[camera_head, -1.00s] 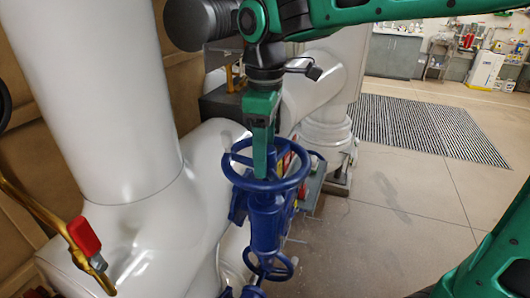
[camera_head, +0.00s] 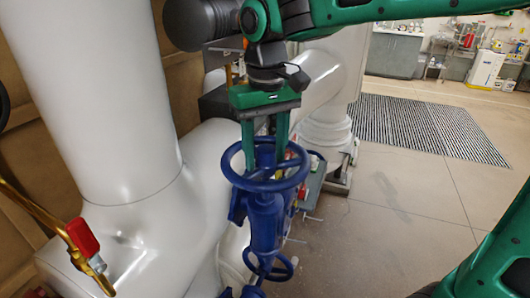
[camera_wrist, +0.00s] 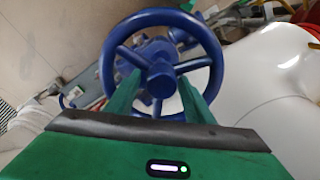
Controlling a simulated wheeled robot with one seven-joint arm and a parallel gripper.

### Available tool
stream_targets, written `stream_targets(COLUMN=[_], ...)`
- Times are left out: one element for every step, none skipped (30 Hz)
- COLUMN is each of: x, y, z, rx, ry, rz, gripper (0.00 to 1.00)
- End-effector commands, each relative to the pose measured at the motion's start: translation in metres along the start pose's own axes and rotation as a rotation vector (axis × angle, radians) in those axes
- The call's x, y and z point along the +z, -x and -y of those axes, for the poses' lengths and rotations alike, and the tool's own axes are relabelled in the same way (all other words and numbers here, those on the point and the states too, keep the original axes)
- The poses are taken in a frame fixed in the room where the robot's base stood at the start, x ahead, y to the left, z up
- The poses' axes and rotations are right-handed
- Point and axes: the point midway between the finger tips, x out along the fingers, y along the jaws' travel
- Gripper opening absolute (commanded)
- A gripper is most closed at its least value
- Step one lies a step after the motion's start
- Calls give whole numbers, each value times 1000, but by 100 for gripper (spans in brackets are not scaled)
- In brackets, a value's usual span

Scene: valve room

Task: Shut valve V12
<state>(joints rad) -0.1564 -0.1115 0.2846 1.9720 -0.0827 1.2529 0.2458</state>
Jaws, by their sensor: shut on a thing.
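The blue handwheel (camera_head: 262,186) sits nearly level on top of a blue valve body (camera_head: 265,225). No V12 label can be read. My green gripper (camera_head: 266,168) points down into the wheel from above, with its two fingers inside the rim. In the wrist view, the fingers (camera_wrist: 160,78) stand on either side of the handwheel's hub (camera_wrist: 162,75), and the rim (camera_wrist: 163,17) encircles them. The gripper is shut on the handwheel at its middle. The exact contact of the fingertips with hub or spokes is partly hidden.
A large white pipe (camera_head: 100,100) stands close on the left. A red lever handle (camera_head: 82,237) sits on a brass pipe at lower left. A smaller blue wheel (camera_head: 282,268) is below the valve. The floor (camera_head: 400,225) to the right is open, with a striped mat (camera_head: 420,128) farther back.

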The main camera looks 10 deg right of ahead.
Motion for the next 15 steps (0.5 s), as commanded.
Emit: stream_targets(x=[6,7,7,7,7,7,7,7,7,7,7,7,8,8,8], y=[-2,-2,-2,-2,-2,-2,-2,-2,-2,-2,-2,-3,-3,-3,-3], z=[0,1,1,1,1,2,2,2,2,3,3,3,4,4,4], rx=[5,5,6,6,6,7,7,7,7,8,8,8,8,9,9], ry=[-48,-81,-125,-158,-191,-236,-270,-303,-346,-378,-407,-441,-463,-482,-499], rz=[20,20,20,20,20,20,20,20,20,20,20,20,20,20,20], gripper=[23,23,23,23,23,23,23,23,23,23,23,23,23,23,23])
